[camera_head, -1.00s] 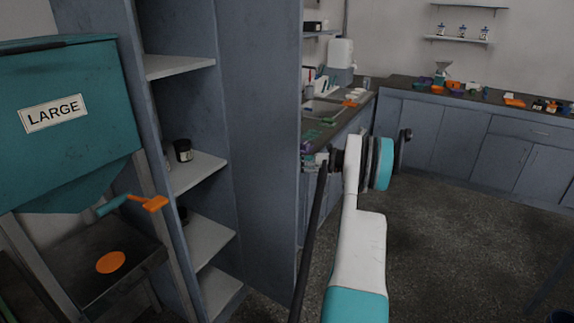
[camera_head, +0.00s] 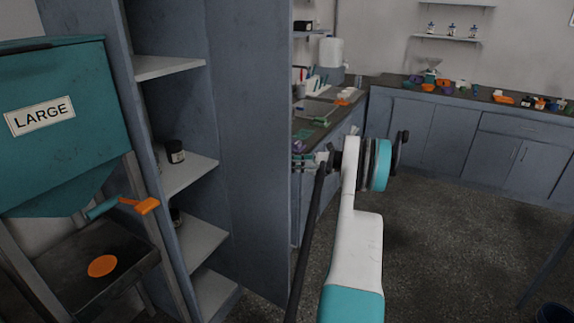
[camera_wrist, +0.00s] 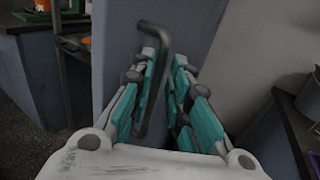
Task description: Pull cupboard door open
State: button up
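The cupboard door (camera_head: 258,150) is a tall blue-grey panel, standing open in the head view beside the shelved cupboard interior. In the wrist view the door (camera_wrist: 118,55) shows behind the fingers. Its dark bar handle (camera_wrist: 164,50) runs down in front of my gripper's teal and white fingers (camera_wrist: 168,75). The handle overlaps the left finger, and the other finger is just to its right. The fingers are close together, but I cannot tell whether they clamp the bar.
Cupboard shelves (camera_head: 186,172) hold a dark jar (camera_head: 175,151). Counters (camera_head: 440,130) with small items line the back.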

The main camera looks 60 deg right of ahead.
jog(key=v, duration=0.9)
jog(key=shift+s+d, duration=0.2)
jog(key=shift+s, duration=0.05)
